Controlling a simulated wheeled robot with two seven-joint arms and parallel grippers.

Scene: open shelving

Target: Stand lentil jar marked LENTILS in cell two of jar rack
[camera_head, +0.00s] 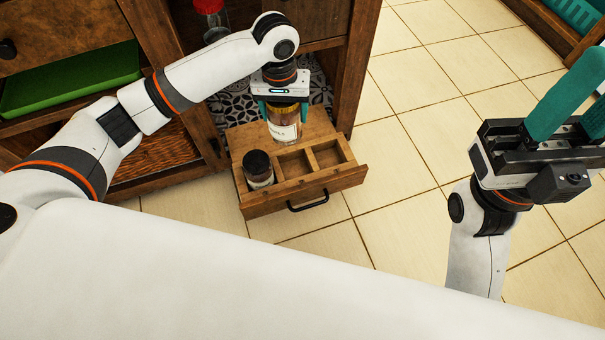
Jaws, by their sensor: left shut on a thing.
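My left gripper (284,108) points down and is shut on a glass jar (284,129) with a white label, whose print is too small to read. The jar is upright over the back part of the wooden jar rack (310,190); its exact height above the rack is hard to tell. The rack is a drawer-like tray with a black handle. A dark-lidded jar (258,169) stands in its left cell; the middle and right cells look empty. My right gripper (588,95) is open and empty at the right edge, far from the rack, its fingertips partly cut off.
A red-lidded jar (211,16) stands in the wooden cabinet behind my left arm. A green tray (70,80) lies on a shelf at left. Tiled floor (410,150) right of the rack is clear. A teal crate (575,15) is at top right.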

